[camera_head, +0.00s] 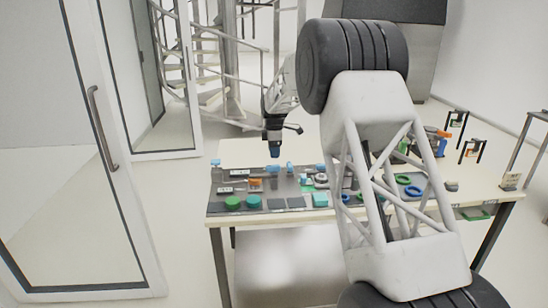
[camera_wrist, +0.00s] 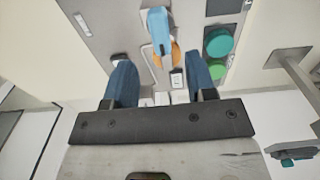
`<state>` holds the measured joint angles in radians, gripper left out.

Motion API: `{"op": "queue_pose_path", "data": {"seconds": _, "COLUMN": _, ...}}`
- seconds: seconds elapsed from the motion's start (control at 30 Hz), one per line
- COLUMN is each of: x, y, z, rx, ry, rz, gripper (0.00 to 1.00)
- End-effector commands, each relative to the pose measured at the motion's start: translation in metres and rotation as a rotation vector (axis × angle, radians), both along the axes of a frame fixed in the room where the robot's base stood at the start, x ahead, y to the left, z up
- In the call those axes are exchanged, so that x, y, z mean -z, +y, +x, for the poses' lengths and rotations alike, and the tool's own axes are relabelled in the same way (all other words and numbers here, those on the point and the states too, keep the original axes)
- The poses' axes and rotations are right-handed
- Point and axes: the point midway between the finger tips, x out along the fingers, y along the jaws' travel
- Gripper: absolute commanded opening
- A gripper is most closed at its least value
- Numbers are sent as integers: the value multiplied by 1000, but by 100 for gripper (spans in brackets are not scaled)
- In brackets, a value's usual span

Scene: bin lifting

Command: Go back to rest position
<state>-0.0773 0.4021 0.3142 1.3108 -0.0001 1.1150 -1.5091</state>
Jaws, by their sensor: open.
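My gripper (camera_head: 275,152) hangs above the back left part of the table (camera_head: 478,189) in the head view, pointing down. In the wrist view its two blue fingers (camera_wrist: 161,62) are spread apart, with nothing held between them. A light blue part (camera_wrist: 158,32) and an orange part (camera_wrist: 172,50) lie below and ahead of the fingers, apart from them. The gap from the fingertips to the board is hard to judge.
A dark board (camera_head: 216,207) on the table bears several small parts, including green round pieces (camera_head: 233,202) and blue rings (camera_head: 412,190). A glass door (camera_head: 75,150) stands at left and a spiral stair (camera_head: 215,60) behind.

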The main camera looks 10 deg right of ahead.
Motion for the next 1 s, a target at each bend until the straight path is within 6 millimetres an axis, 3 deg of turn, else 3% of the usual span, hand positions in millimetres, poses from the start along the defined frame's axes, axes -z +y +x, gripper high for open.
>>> {"op": "queue_pose_path", "data": {"seconds": 0.63, "x": -13, "y": -2, "z": -7, "rx": 20, "ry": -5, "rz": 0, "gripper": 51}}
{"op": "queue_pose_path", "data": {"seconds": 0.87, "x": -39, "y": -9, "z": -38, "rx": 104, "ry": -18, "rz": 1, "gripper": 51}}
{"op": "queue_pose_path", "data": {"seconds": 1.0, "x": -60, "y": -15, "z": -68, "rx": 183, "ry": -29, "rz": 3, "gripper": 51}}
